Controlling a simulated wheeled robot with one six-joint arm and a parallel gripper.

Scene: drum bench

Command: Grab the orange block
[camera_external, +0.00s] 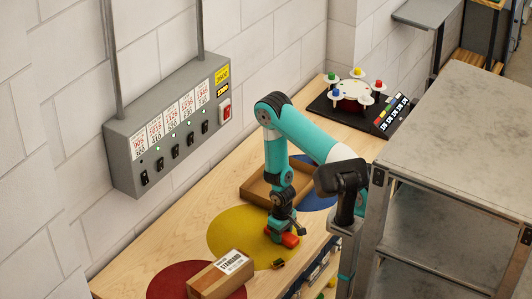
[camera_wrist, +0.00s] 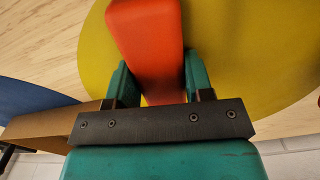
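The orange block (camera_external: 289,239) lies on the yellow round patch (camera_external: 225,235) of the bench, near its front edge. My gripper (camera_external: 283,233) is low over the patch, right at the block. In the wrist view the orange block (camera_wrist: 148,42) reaches down between the two green fingers of my gripper (camera_wrist: 157,72). It sits slightly turned to them. One finger is on each side, and both appear very near or touching its edges. The frames do not show clearly whether they press on it. My gripper hides part of the block in the external view.
An open brown tray (camera_external: 258,196) stands just behind my gripper. A cardboard box (camera_external: 221,276) with a label lies to the left, on the red patch. A small dark item (camera_external: 278,264) lies in front. A grey metal cabinet (camera_external: 455,150) stands on the right.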

